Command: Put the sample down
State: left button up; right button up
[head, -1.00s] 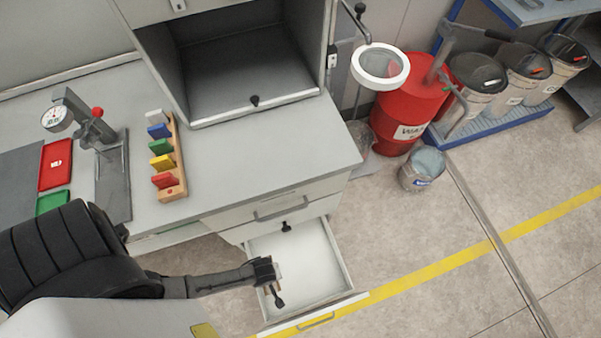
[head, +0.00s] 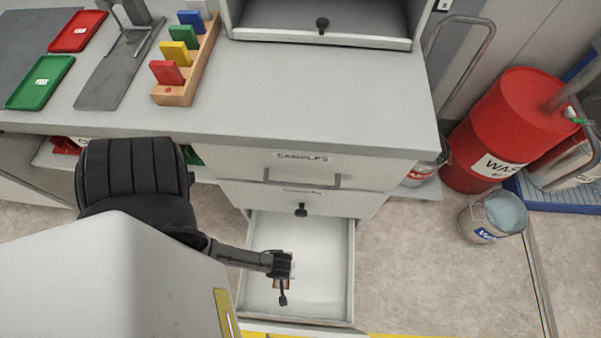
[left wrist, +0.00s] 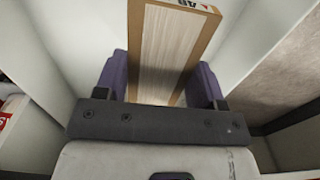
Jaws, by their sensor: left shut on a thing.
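My left gripper (head: 283,284) is over the open lower drawer (head: 328,260), near the drawer's left side. In the left wrist view, my left gripper (left wrist: 163,80) has its two purple fingers on either side of the sample (left wrist: 170,45). The sample is a flat panel with a pale streaked face, a brown border and a small printed label at its far end. White drawer walls surround it in that view. I cannot tell whether the sample touches the drawer floor. In the head view the gripper mostly hides it. My right gripper is not in view.
A shut drawer labelled SAMPLES (head: 290,172) is above the open one. The grey bench (head: 320,95) bears a wooden rack (head: 172,94) of coloured panels, a green tray (head: 40,82) and a red tray (head: 78,31). A red drum (head: 510,125) and a bucket (head: 492,217) stand at right.

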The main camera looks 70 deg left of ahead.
pick_arm(q)
notch_tip(320, 180, down, 11)
jog(key=b, duration=0.8)
jog(key=shift+w+f, duration=0.15)
notch_tip(320, 180, down, 5)
jog(key=b, duration=0.4)
jog(key=shift+r, duration=0.3)
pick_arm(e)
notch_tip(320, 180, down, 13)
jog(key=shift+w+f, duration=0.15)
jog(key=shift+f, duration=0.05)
pick_arm(q)
jog(key=o, duration=1)
jog(key=shift+c, duration=0.2)
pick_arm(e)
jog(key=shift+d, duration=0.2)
